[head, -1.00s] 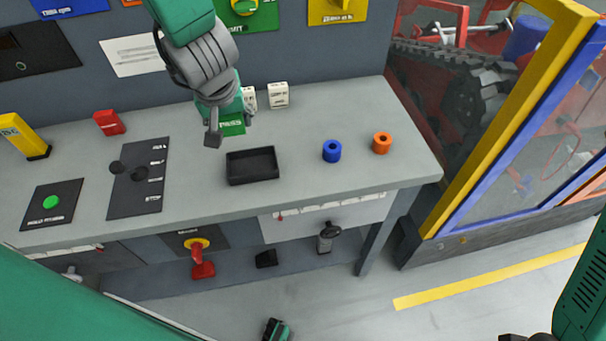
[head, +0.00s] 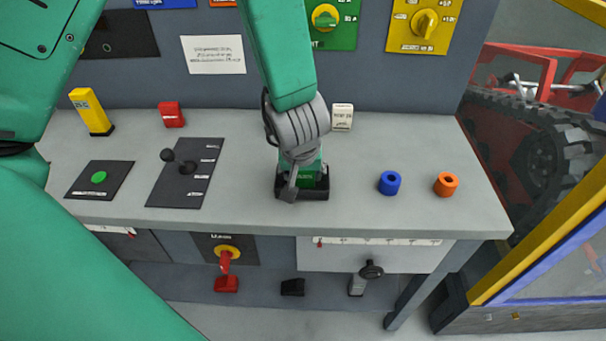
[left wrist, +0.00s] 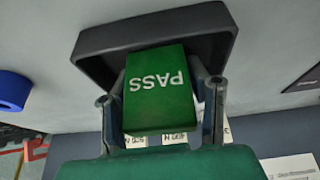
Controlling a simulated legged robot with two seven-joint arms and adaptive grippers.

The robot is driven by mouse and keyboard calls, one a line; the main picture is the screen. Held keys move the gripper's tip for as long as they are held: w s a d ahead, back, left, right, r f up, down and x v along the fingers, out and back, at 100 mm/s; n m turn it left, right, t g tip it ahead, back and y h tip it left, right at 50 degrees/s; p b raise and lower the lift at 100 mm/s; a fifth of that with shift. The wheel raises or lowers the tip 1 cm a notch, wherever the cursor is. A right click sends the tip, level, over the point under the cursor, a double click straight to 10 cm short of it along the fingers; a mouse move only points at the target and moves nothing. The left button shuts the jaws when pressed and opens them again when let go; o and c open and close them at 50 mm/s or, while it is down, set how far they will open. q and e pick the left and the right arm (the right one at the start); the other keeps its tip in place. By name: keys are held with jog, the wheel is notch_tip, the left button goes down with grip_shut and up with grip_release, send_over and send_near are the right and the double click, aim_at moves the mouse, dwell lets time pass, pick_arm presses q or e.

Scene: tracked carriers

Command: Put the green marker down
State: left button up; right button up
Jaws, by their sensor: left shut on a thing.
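The green marker (head: 311,178) is a green block, and in the left wrist view (left wrist: 160,88) it shows the white word PASS. My left gripper (head: 303,184) is shut on it, with one finger on each side. The black tray (head: 318,194) sits near the front of the grey bench, directly under the gripper. In the left wrist view the tray's rim (left wrist: 205,22) stands behind the marker's far end. The marker's lower end is at or inside the tray; I cannot tell whether it touches the floor. My right gripper is out of view.
A blue ring (head: 389,183) and an orange ring (head: 446,184) stand to the right of the tray. A white block (head: 342,117) is behind the gripper. The bench's front edge is close.

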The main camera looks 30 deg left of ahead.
pick_arm(q)
jog(key=o, duration=0.9)
jog(key=shift+d, duration=0.1)
jog(key=shift+c, duration=0.2)
jog(key=shift+r, duration=0.15)
jog(key=p+v, duration=0.5)
jog(key=v, duration=0.7)
jog(key=shift+p, duration=0.3)
jog(key=shift+s, duration=0.1)
